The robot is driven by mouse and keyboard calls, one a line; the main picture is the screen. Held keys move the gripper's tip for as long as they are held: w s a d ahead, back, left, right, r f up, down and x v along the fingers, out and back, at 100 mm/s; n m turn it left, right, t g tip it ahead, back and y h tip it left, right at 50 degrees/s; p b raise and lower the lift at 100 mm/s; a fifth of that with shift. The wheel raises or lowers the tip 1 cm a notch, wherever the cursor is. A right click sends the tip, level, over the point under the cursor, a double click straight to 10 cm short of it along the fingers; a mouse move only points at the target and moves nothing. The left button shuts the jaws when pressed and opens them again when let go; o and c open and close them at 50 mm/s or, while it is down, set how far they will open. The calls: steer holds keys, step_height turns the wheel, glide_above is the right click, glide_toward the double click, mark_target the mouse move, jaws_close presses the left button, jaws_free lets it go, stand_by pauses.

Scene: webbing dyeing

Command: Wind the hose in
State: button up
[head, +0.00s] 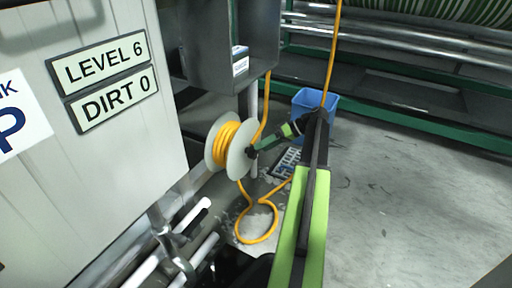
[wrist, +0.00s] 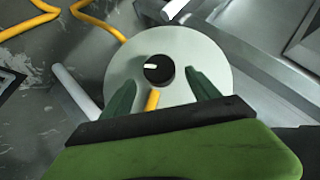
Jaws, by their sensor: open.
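The hose reel (head: 238,150) has white discs and is partly wound with yellow hose (head: 228,140). It stands beside the grey tank. In the wrist view its white disc (wrist: 215,70) faces me, with a black round knob (wrist: 159,70) bearing a white mark. My gripper (head: 256,151) is at the reel's disc. In the wrist view my gripper (wrist: 160,92) is open, with one green finger on each side below the knob; I cannot tell whether they touch it. Loose hose lies in a loop on the floor below the reel, and another length runs upward past my arm.
A blue bin (head: 316,101) stands on the floor behind my arm. A floor grate (head: 287,163) lies near the reel. A grey box (head: 232,45) is above the reel. Pipes (head: 190,222) are at lower left. The floor to the right is clear.

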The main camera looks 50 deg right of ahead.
steer(key=p+v, duration=0.5)
steer(key=v, duration=0.7)
steer(key=shift+r, duration=0.15)
steer(key=shift+d, duration=0.1)
